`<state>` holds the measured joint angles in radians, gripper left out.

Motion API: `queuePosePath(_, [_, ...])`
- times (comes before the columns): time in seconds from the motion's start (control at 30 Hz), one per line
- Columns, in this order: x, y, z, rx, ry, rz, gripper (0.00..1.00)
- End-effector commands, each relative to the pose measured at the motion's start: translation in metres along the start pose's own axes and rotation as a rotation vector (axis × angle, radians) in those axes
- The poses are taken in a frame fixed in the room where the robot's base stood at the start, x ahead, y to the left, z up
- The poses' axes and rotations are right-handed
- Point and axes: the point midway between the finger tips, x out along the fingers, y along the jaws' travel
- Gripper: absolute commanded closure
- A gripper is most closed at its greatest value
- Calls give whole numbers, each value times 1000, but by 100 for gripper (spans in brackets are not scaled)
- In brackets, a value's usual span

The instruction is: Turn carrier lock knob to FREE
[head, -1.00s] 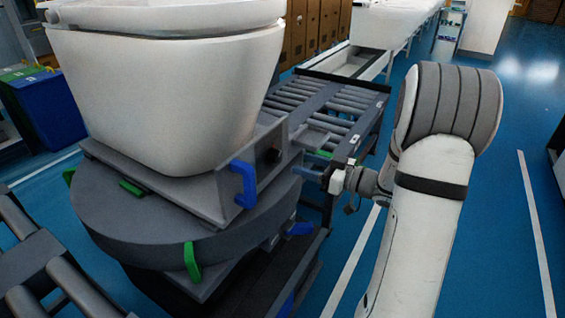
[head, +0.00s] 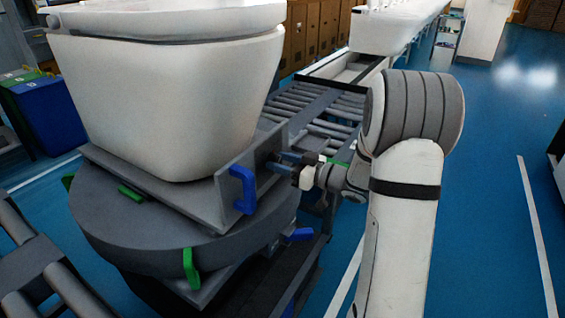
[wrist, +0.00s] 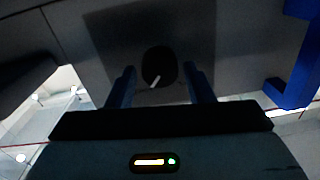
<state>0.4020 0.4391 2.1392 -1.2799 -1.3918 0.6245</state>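The carrier lock knob is a dark round knob (wrist: 160,66) with a white pointer line, on the grey plate of the carrier (wrist: 205,35) in the wrist view. The pointer slants toward the lower left; no label is readable. My gripper (wrist: 162,88) is open, with one blue finger on either side of the knob in the picture. Whether the fingers touch it I cannot tell. In the head view my gripper (head: 280,162) is at the right face of the carrier (head: 215,198), and its fingers largely hide the knob.
A blue handle (head: 243,188) sticks out of the carrier left of my gripper. A white toilet bowl (head: 170,105) stands on the carrier, above a round turntable (head: 150,235) with green tabs. A roller conveyor (head: 310,115) lies behind. The blue floor at right is clear.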

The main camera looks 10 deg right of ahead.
Motion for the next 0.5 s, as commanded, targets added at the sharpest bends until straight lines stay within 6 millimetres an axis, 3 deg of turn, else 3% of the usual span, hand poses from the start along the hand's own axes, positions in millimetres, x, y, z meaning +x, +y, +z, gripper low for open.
queuePosePath(0.4, [0,0,0,0,0,0,87])
queuePosePath(0.5, [0,0,0,-1,0,0,88])
